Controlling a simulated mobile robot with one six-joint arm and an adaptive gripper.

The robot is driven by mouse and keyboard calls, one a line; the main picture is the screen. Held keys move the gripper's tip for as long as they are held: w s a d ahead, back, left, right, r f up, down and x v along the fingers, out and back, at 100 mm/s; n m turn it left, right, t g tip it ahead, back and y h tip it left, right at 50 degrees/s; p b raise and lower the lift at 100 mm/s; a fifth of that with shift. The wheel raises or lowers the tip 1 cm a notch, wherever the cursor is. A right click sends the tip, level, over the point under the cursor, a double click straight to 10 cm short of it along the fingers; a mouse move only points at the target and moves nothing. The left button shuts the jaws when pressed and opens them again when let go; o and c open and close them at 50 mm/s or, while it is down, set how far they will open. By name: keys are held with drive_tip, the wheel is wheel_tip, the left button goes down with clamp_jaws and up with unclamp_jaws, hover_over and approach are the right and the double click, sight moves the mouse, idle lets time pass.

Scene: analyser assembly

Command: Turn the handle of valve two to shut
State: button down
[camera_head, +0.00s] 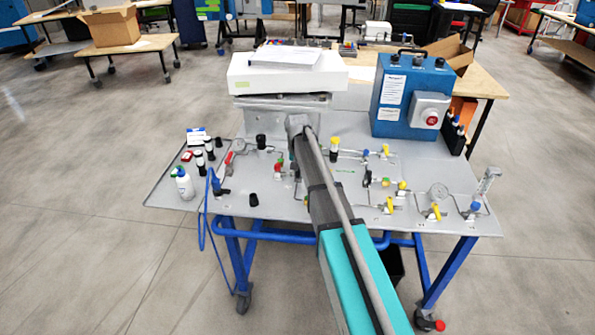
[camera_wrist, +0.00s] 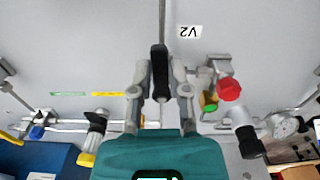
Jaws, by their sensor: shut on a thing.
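In the wrist view, the black handle (camera_wrist: 158,62) of a valve lies in line with the thin metal pipe (camera_wrist: 162,18) running up the picture. A white label (camera_wrist: 188,31) reading "V2" is on the panel, just right of the handle. My gripper (camera_wrist: 159,75) has its two grey fingers on either side of the handle, shut on it. The valve body under the handle is mostly hidden by the gripper. In the head view, my arm reaches over the grey panel (camera_head: 270,203) and hides this valve and my fingertips.
A red knob (camera_wrist: 229,90) and a green part (camera_wrist: 210,106) are close right of the gripper. A black-and-white fitting (camera_wrist: 96,122) is at its left, and a gauge (camera_wrist: 284,125) farther right. In the head view, a blue box (camera_head: 395,98) stands at the panel's back right.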

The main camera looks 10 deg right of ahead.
drive_tip(key=n, duration=0.2)
drive_tip(key=d+n, duration=0.1)
drive_tip(key=n, duration=0.1)
drive_tip(key=shift+d, duration=0.2)
drive_tip(key=n, duration=0.1)
drive_tip(key=d+n, duration=0.1)
drive_tip(key=n, duration=0.2)
drive_tip(key=shift+w+d+n, duration=0.2)
drive_tip(key=shift+d+n, duration=0.05)
drive_tip(key=shift+n, duration=0.05)
drive_tip(key=n, duration=0.2)
drive_tip(key=w+d+n, duration=0.1)
drive_tip(key=n, duration=0.1)
drive_tip(key=shift+d+n, duration=0.1)
drive_tip(key=shift+n, duration=0.2)
drive_tip(key=n, duration=0.2)
drive_tip(key=w+n, duration=0.1)
drive_tip(key=n, duration=0.1)
drive_tip(key=shift+w+d, duration=0.1)
drive_tip(key=shift+d, duration=0.25)
drive_tip(key=c, duration=0.6)
unclamp_jaws()
